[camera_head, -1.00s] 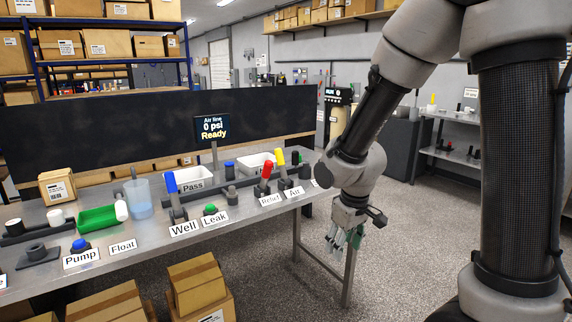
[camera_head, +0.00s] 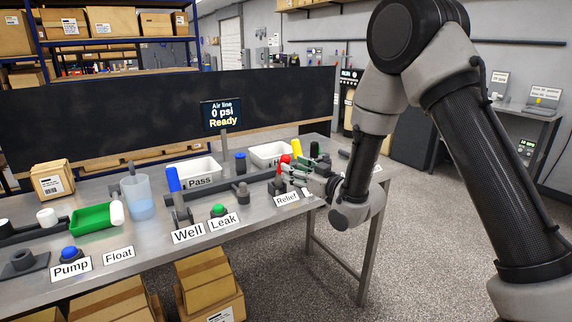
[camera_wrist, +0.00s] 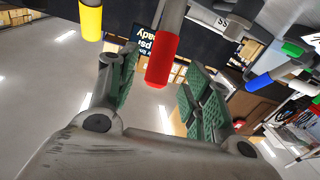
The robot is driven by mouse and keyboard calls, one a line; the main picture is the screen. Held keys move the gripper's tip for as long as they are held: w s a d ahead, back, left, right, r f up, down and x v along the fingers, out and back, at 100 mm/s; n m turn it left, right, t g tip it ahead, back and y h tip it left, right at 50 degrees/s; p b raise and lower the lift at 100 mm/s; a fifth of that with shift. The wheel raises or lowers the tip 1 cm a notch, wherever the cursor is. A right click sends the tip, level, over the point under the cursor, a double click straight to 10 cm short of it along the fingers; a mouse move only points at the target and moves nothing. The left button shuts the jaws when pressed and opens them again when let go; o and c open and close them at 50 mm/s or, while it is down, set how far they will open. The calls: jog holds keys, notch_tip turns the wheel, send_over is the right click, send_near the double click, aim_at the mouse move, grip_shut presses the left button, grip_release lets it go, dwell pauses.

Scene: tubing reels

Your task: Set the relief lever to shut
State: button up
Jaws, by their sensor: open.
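The relief lever has a red handle (camera_head: 284,163) behind the "Relief" label (camera_head: 286,199), at the right part of the steel bench. My gripper (camera_head: 292,172) is at this lever, reaching in from the right. In the wrist view my gripper (camera_wrist: 152,95) is open, with a green-padded finger on each side of the red handle (camera_wrist: 162,60). The handle appears between the fingers, and I see no clear contact. In the head view the gripper hides the lever's lower part.
The yellow-handled lever (camera_head: 296,147) stands close by, just right of the red one. A screen (camera_head: 221,115) reads "Air line 0 psi Ready". White trays (camera_head: 193,180) sit behind.

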jog(key=x, duration=0.5)
jog(key=shift+w+a, duration=0.1)
grip_shut()
